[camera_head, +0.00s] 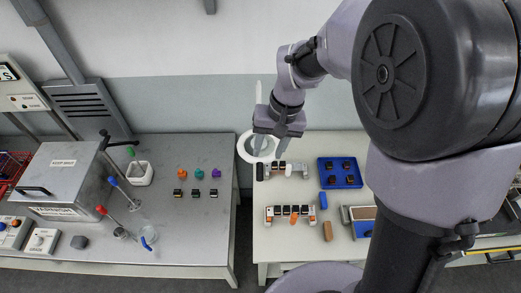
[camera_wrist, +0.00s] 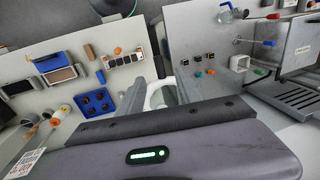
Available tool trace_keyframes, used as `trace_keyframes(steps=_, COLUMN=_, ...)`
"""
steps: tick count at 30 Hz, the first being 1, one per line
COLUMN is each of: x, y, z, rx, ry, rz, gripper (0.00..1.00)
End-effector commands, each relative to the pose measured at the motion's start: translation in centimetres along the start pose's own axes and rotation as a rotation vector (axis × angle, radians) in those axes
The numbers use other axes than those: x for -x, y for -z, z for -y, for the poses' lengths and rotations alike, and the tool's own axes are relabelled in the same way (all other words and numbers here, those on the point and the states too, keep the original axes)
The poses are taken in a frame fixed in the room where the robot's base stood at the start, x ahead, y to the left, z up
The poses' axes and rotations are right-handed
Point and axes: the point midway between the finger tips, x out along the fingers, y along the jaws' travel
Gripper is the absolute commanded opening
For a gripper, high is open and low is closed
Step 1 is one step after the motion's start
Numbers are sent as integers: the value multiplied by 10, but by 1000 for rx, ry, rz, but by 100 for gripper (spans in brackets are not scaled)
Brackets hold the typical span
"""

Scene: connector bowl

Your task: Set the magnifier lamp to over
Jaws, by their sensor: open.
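The magnifier lamp (camera_head: 243,146) shows as a white ring-shaped head at the back left of the right-hand table, with a white upright arm above it. My gripper (camera_head: 270,150) is open, pointing down over the right side of the ring and hiding part of it. In the wrist view the ring (camera_wrist: 158,97) shows between the two open fingers of my gripper (camera_wrist: 162,88). I cannot tell whether a finger touches the ring. The lamp's joint and base are hidden.
A blue tray (camera_head: 328,183) with dark pieces and a connector row (camera_head: 291,211) lie on the right-hand table. A gap separates it from the left table (camera_head: 190,240), which holds a metal box (camera_head: 62,178), coloured levers and small connectors.

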Motion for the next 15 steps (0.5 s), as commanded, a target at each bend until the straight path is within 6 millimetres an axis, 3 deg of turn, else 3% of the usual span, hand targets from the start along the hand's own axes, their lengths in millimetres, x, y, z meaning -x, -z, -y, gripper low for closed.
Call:
trace_keyframes(steps=3, x=-38, y=-1, z=0, rx=-1, ry=-1, rz=6, gripper=41)
trace_keyframes(steps=7, x=-74, y=-1, z=0, rx=-1, ry=-1, rz=4, gripper=41)
trace_keyframes(steps=12, x=-103, y=0, z=0, rx=-1, ry=0, rz=1, gripper=41)
trace_keyframes(steps=15, x=-110, y=0, z=0, rx=-1, ry=0, rz=-1, gripper=41)
